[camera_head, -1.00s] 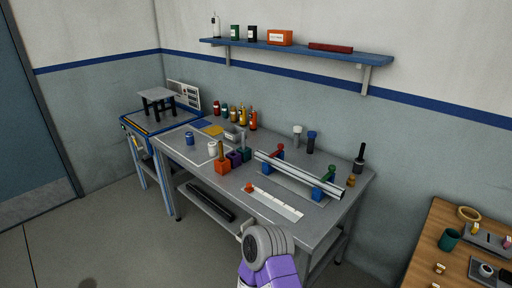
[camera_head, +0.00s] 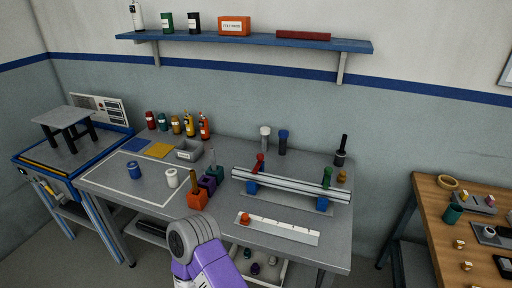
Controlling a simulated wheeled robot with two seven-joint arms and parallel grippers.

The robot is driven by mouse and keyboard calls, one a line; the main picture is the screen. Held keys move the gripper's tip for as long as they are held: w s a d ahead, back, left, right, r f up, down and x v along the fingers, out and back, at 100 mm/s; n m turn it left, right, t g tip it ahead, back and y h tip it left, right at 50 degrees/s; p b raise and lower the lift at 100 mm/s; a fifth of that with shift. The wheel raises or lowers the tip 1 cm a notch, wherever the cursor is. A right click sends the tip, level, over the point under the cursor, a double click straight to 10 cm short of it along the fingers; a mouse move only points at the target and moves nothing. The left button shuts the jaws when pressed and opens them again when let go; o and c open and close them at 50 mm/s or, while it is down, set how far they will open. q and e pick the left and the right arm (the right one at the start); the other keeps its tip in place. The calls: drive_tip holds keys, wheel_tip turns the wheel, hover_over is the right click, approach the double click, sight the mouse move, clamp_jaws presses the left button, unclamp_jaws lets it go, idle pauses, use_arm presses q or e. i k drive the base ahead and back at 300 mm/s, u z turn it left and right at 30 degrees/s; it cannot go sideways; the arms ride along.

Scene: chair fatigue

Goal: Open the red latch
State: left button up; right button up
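The red latch (camera_head: 258,162) stands at the left end of a silver rail (camera_head: 290,185) on the grey workbench. A green latch (camera_head: 326,177) stands near the rail's right end. Blue supports (camera_head: 252,187) hold the rail above the bench top. The red latch looks upright and slightly tilted; I cannot tell its exact closure. A purple and grey part of my own arm shows at the bottom centre, in front of the bench. Neither of my grippers' fingers shows in this view.
A white strip with a red block (camera_head: 245,218) lies in front of the rail. Orange, purple and green blocks (camera_head: 197,199) stand to its left. Bottles (camera_head: 190,125) and a grey bin (camera_head: 189,150) are at the back. A wooden table (camera_head: 440,205) stands right.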

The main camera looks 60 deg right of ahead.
sight(260, 157)
drive_tip(key=z, duration=0.9)
drive_tip(key=i, duration=1)
drive_tip(key=z, duration=1.05)
